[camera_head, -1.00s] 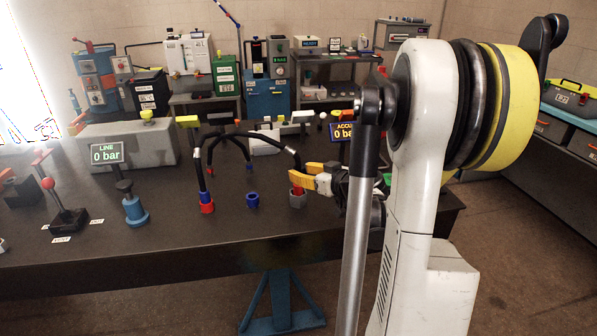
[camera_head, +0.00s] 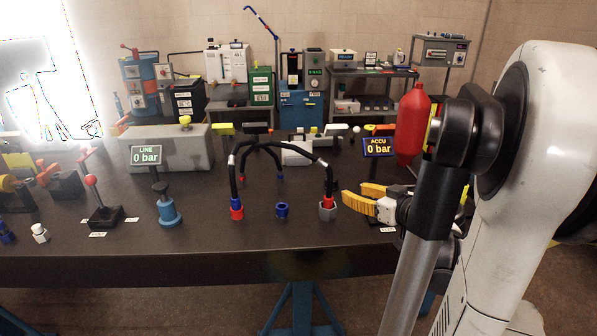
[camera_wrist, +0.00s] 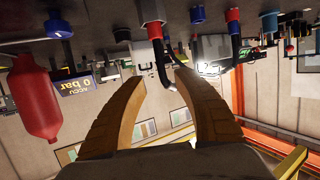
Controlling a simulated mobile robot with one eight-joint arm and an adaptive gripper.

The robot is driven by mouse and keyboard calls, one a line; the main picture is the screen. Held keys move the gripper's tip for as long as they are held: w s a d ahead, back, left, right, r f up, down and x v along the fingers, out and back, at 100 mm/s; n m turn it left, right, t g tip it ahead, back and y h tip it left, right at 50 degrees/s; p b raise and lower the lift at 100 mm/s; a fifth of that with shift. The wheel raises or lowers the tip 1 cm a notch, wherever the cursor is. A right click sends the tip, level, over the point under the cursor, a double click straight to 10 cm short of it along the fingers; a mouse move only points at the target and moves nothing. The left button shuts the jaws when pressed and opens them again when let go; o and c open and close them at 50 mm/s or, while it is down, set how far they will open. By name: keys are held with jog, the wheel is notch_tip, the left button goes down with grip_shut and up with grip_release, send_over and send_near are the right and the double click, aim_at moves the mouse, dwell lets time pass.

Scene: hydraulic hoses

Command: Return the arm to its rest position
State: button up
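My gripper (camera_head: 350,201) is at the right of the workbench in the head view, its two yellow fingers spread and pointing left. The wrist view shows the same fingers (camera_wrist: 168,98) apart, with nothing held between them. The wrist picture is upside down. A black hose (camera_head: 283,142) arches over the bench. My arm fills the right of the head view.
A red accumulator (camera_head: 411,125) stands close behind my gripper, with the ACCU display (camera_head: 378,147) beside it reading 0 bar. The LINE display (camera_head: 146,155) also reads 0 bar. An empty blue socket (camera_head: 282,210) lies between the hose ends. The bench front (camera_head: 190,250) is clear.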

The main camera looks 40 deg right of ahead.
jog(key=w+a+f+g+y, duration=0.1)
jog(key=a+g+y, duration=0.1)
jog(key=a, duration=0.8)
jog(key=w+a+f+g+y, duration=0.1)
jog(key=a+g, duration=0.2)
jog(key=a, duration=0.8)
jog(key=s+a+n+g+h, duration=0.1)
jog(key=s+a+g, duration=0.1)
jog(key=s+a, duration=0.8)
jog(key=shift+s+a+f+h, duration=0.3)
jog(key=shift+a+h, duration=0.1)
jog(key=shift+a, duration=0.85)
